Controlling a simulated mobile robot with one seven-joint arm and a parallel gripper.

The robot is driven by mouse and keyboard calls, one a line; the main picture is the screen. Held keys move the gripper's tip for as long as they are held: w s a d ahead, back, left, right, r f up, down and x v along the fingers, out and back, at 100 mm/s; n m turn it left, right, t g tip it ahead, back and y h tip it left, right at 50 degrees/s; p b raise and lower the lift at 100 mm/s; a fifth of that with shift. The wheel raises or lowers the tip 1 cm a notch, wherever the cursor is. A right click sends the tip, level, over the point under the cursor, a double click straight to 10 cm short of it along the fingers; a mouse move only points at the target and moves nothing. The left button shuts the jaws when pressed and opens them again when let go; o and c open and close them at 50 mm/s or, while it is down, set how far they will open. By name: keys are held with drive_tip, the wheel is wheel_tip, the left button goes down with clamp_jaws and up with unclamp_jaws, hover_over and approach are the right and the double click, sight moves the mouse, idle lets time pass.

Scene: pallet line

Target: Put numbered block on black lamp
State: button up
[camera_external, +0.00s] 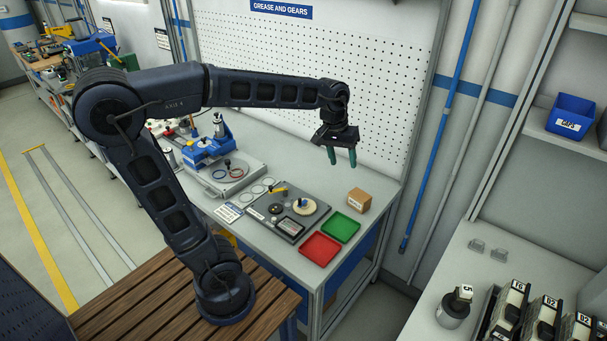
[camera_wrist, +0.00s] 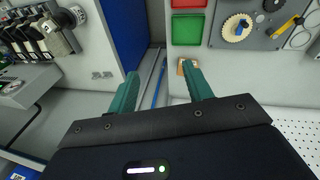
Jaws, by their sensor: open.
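A small white block with a dark number (camera_external: 464,292) rests on top of a dark, round lamp-like body (camera_external: 453,311) on the right-hand bench in the external view. The numbered block (camera_wrist: 78,14) and the dark body (camera_wrist: 60,40) also show at the upper left of the wrist view. I cannot tell whether this body is the black lamp. My gripper (camera_external: 342,164) is open and empty, high above the middle workbench, far from the block. Its two green fingers (camera_wrist: 160,73) stand apart in the wrist view.
A brown box (camera_external: 359,199), a green tray (camera_external: 340,227) and a red tray (camera_external: 320,249) are on the workbench below my gripper. Several labelled dark modules (camera_external: 545,318) stand right of the block. A blue bin (camera_external: 570,117) sits on the shelf above. A floor gap separates the benches.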

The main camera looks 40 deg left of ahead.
drive_tip(key=s+a+f+m+t+y, duration=0.1)
drive_tip(key=s+a+f, duration=0.2)
drive_tip(key=s+a, duration=0.5)
drive_tip(key=s+a+f+t+y, duration=0.1)
drive_tip(key=s+a+f+t, duration=0.1)
drive_tip(key=s+a, duration=0.6)
drive_tip(key=shift+s+f+m, duration=0.2)
drive_tip(key=shift+f+m, duration=0.2)
